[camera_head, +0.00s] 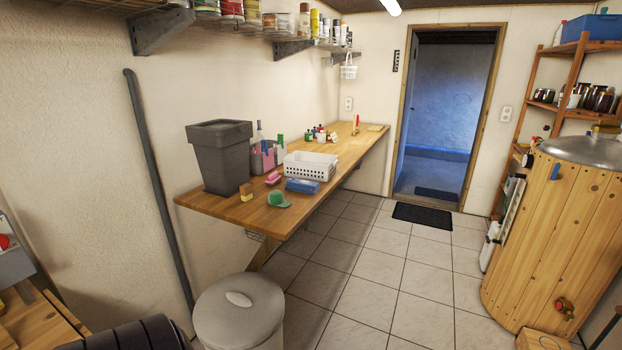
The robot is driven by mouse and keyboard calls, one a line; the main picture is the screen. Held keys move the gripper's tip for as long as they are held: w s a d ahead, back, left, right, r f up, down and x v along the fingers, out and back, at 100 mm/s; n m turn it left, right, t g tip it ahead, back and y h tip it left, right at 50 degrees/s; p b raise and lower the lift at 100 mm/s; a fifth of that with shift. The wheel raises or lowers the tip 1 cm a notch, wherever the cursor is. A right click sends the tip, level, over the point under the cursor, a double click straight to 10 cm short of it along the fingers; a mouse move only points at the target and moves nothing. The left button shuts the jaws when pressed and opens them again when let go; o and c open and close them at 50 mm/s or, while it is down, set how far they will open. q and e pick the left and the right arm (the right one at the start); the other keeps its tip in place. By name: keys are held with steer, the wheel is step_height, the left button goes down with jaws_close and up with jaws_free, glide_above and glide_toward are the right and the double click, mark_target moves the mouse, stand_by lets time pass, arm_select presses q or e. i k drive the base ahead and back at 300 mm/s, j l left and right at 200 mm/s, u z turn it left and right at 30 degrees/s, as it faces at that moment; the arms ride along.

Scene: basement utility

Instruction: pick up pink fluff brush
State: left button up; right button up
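A small pink object (273,178), which looks like the pink fluff brush, lies on the wooden counter (240,212) along the left wall. It is too small for me to make out bristles or a handle. It lies in front of a grey caddy (263,158) that holds bottles and some pinkish items. A green brush-like item (278,199) and a blue folded cloth or pack (302,186) lie nearby. Neither of my grippers shows in the head view.
A grey planter-like bin (217,160), a yellow-brown block (246,192) and a white basket (311,166) stand on the counter. A lidded bin (240,312) stands below its near end. The tiled floor (365,285) is clear; a wooden barrel (560,235) stands right.

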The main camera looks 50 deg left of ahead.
mark_target(273, 178)
steer(key=i, duration=0.85)
steer(key=i+u, duration=0.45)
steer(key=i, duration=0.3)
steer(key=i+u, duration=0.35)
steer(key=i+l+u, duration=0.2)
steer(key=i+u, duration=0.6)
steer(key=i+l+u, duration=0.15)
steer(key=u, duration=0.25)
steer(key=i+l+u, duration=0.4)
steer(key=i+u, duration=0.2)
